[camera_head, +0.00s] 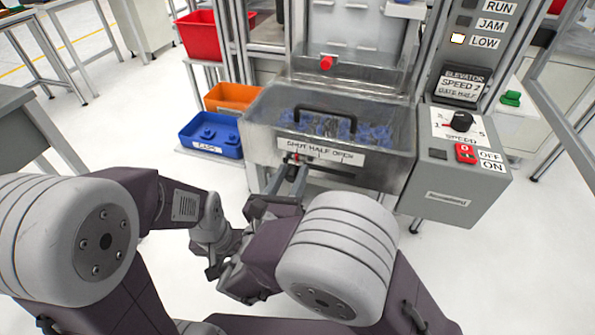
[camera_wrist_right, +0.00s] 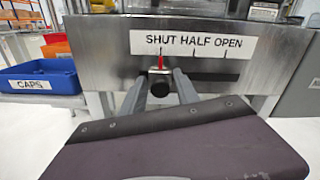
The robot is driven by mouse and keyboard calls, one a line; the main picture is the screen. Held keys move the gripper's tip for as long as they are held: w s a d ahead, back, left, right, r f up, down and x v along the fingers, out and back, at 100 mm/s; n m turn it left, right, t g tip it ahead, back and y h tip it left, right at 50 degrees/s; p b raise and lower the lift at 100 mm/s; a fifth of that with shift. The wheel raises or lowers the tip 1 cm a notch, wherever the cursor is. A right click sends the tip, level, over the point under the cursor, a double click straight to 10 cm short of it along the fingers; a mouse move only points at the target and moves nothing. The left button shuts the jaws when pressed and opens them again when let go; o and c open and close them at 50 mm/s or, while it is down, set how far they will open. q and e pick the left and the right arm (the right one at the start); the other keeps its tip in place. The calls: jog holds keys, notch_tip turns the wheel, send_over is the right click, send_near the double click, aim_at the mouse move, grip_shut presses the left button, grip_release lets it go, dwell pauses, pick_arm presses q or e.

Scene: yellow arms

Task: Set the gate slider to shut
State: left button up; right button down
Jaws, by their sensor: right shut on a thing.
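The gate slider is a dark round knob (camera_wrist_right: 160,88) with a red pointer (camera_wrist_right: 162,62) on the front of the metal hopper (camera_head: 262,140). A white SHUT HALF OPEN label (camera_wrist_right: 199,43) sits above its dark slot. The pointer stands at the leftmost tick, under SHUT. My right gripper (camera_head: 290,172) has a finger on each side of the knob and is shut on it, also in the right wrist view (camera_wrist_right: 160,91). In the head view it partly covers the knob. My left gripper (camera_head: 225,262) is low in front of the hopper, partly hidden; its jaws are unclear.
The hopper holds blue caps (camera_head: 345,128) under a black handle (camera_head: 325,112). A control box (camera_head: 455,185) with a speed dial (camera_head: 462,121) and red switch (camera_head: 466,153) stands at right. A blue CAPS bin (camera_head: 212,134) and orange bin (camera_head: 232,97) stand at left.

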aim_at(294, 146)
jog(key=c, duration=1.2)
grip_release()
jog(key=shift+a, duration=0.35)
notch_tip(294, 146, up, 5)
jog(key=p, duration=0.2)
jog(key=shift+p, duration=0.4)
jog(key=s+d+r, duration=0.5)
jog(key=d+r, duration=0.1)
jog(key=d, duration=0.4)
jog(key=shift+d+b, duration=0.4)
